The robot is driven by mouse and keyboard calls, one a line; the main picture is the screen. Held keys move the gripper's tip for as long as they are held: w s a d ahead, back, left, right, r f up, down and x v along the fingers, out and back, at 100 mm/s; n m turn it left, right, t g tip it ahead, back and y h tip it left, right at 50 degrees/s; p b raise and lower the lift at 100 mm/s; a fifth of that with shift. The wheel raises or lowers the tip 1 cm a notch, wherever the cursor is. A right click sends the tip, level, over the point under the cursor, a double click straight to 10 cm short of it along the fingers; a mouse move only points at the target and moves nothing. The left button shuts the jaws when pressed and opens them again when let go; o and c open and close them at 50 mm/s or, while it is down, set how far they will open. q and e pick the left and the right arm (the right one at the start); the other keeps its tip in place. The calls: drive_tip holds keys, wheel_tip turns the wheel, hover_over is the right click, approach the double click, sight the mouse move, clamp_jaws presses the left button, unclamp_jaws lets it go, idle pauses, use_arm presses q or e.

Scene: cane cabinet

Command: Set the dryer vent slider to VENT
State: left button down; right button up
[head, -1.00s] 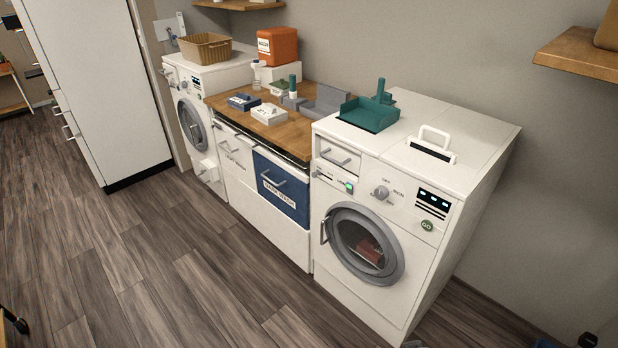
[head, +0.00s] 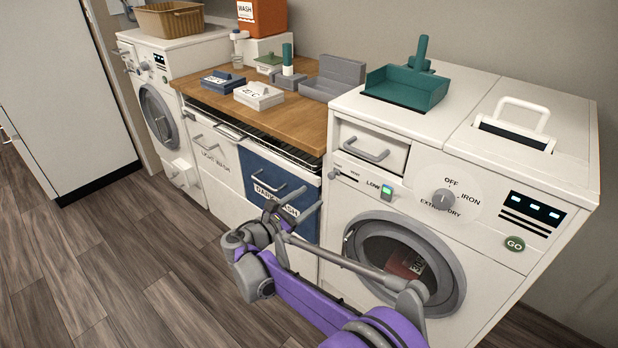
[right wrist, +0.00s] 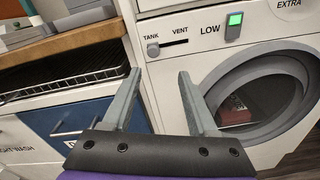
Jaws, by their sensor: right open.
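The dryer (head: 480,240) stands at the right in the head view. Its vent slider is a small grey knob (right wrist: 153,50) in a dark slot on the front panel, at the left end below the word TANK. The word VENT (right wrist: 180,30) is printed above the slot's right end. The slider also shows small in the head view (head: 333,174), below the dryer's drawer. My right gripper (head: 294,203) is open and empty, in front of and lower than the slider. In the right wrist view its fingertips (right wrist: 159,73) are apart, with the slider above the gap. My left gripper is not in view.
A green-lit LOW switch (right wrist: 233,26) sits right of the slider. The dryer drawer handle (head: 366,152) juts out above it. The round door (head: 455,275) is at lower right. A wire rack (right wrist: 60,85) and blue hamper front (head: 270,195) lie left.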

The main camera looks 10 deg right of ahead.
sight(330, 177)
drive_tip(key=x, duration=0.3)
drive_tip(key=b+x, duration=0.1)
drive_tip(key=x, duration=0.3)
drive_tip(key=w+x, duration=0.1)
drive_tip(key=x, duration=0.2)
drive_tip(key=shift+w+a+r, duration=0.15)
drive_tip(key=shift+w+a, duration=0.05)
clamp_jaws()
idle(1.2)
